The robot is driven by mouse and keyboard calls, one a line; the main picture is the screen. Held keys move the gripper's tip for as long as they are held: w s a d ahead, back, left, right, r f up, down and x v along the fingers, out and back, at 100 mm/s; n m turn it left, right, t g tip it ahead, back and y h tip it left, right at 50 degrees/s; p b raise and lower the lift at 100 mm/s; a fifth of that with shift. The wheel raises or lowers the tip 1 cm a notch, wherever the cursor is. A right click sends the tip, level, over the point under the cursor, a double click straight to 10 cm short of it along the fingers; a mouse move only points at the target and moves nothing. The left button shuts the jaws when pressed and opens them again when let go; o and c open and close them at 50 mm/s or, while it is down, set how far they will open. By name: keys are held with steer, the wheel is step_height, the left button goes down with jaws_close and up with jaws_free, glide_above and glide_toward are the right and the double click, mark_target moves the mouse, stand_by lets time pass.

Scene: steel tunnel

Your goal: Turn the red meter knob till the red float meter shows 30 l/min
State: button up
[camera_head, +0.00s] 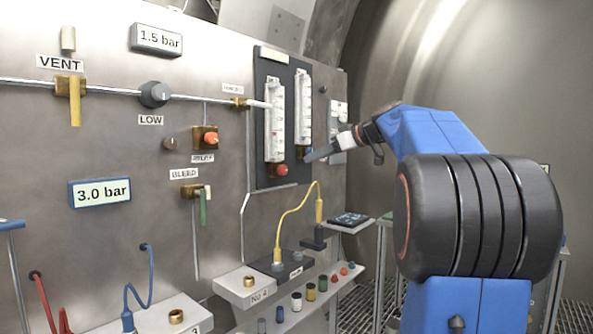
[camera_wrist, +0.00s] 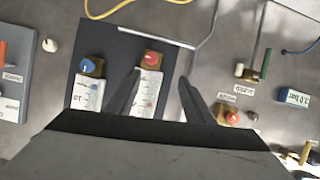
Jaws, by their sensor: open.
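The red meter knob (camera_head: 282,170) sits at the foot of the red float meter (camera_head: 274,120), the left tube on the dark panel. In the wrist view, the red knob (camera_wrist: 152,57) lies beyond my fingertips, between them in the picture. Part of the red meter's scale (camera_wrist: 148,90) shows below it there. Its float reading is too small to tell.
A blue knob (camera_wrist: 88,66) and second meter (camera_head: 303,112) stand beside the red ones. A yellow cable (camera_head: 298,213) hangs below the panel. An orange knob (camera_head: 211,139) and green-handled bleed valve (camera_head: 204,207) are to the left. A shelf with coloured caps (camera_head: 310,292) is below.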

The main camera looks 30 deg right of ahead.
mark_target(285, 169)
steer(key=x, duration=0.5)
steer(key=d+x, duration=0.1)
steer(key=x, duration=0.5)
steer(key=w+x, duration=0.1)
steer(key=x, duration=0.4)
steer(key=shift+w+d+r, duration=0.2)
steer(key=shift+d+r, duration=0.05)
steer(key=shift+d, duration=0.1)
steer(key=c, duration=1)
